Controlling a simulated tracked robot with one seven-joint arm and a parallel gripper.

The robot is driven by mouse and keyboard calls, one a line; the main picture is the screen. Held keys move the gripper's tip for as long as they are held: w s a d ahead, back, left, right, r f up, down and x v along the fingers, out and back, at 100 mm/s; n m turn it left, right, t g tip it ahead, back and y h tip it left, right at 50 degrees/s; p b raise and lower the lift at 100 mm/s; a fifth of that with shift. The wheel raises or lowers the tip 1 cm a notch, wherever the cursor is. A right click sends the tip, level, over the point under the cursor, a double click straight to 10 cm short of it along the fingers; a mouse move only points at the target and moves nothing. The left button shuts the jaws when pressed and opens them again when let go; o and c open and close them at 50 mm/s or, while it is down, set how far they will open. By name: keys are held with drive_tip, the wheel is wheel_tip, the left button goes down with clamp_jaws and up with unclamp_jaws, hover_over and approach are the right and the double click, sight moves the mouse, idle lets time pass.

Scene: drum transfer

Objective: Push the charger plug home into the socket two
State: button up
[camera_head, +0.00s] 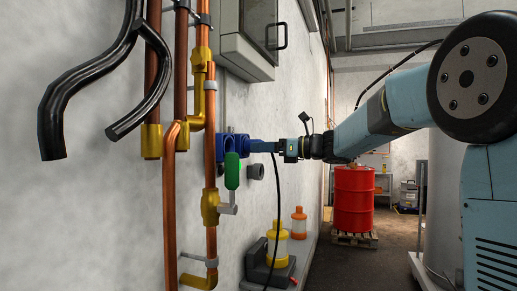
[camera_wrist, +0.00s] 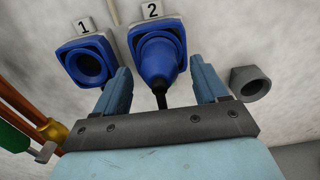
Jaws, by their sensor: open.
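Socket one (camera_wrist: 88,40) is blue, labelled 1, with an empty dark opening. Socket two (camera_wrist: 157,26), labelled 2, is beside it to the right. The blue charger plug (camera_wrist: 158,62) sits at the mouth of socket two, its black cable (camera_wrist: 160,100) trailing toward me. How deep it sits I cannot tell. My gripper (camera_wrist: 160,70) is open, one finger on each side of the plug, with gaps visible. In the head view my gripper (camera_head: 254,145) reaches the blue sockets (camera_head: 232,143) on the wall; the plug is hard to make out there.
Copper pipes (camera_head: 210,120) and a green-handled valve (camera_head: 232,171) are left of the sockets. A grey round fitting (camera_wrist: 250,83) is on the wall at right. A grey cabinet (camera_head: 247,45) hangs above. A red drum (camera_head: 354,198) stands on a pallet behind.

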drive_tip(key=v, duration=1.1)
drive_tip(key=shift+s+d, duration=0.1)
drive_tip(key=shift+s, duration=0.05)
